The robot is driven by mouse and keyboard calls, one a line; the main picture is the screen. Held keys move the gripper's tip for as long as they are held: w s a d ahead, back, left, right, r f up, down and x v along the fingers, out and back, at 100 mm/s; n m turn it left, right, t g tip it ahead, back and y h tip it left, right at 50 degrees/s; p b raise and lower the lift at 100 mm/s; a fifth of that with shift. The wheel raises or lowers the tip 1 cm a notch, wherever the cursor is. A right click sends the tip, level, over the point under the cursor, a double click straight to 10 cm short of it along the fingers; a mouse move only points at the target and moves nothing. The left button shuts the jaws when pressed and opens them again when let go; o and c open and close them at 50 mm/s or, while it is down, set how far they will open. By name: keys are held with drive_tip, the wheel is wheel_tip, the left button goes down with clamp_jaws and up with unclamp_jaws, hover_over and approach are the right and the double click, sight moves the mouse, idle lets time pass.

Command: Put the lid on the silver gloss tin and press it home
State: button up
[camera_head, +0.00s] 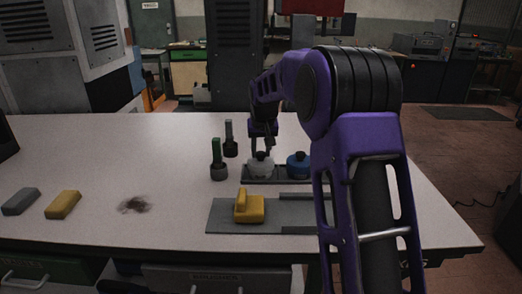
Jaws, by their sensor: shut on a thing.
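A pale silver-grey round piece (261,168) with a dark knob stands on a dark tray (250,181) at the middle of the table. It looks like the silver gloss tin with its lid at the top, but it is too small to tell whether the lid is seated. My gripper (267,148) points down from above, its fingers at the dark knob. It appears shut on the lid by this knob; the fingertips are hard to make out. A blue round piece (298,166) with a dark knob stands to the right on the same tray.
A yellow block (249,207) sits on a grey plate (222,217) in front. My arm hides the table's right part.

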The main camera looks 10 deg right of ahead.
sight(261, 154)
drive_tip(key=shift+s+f, duration=0.1)
drive_tip(key=shift+f, duration=0.2)
idle(0.5)
drive_tip(key=o, duration=1.5)
drive_tip(key=shift+r, duration=0.15)
drive_tip(key=shift+r+p, duration=2.05)
drive_tip(key=shift+r, duration=1.45)
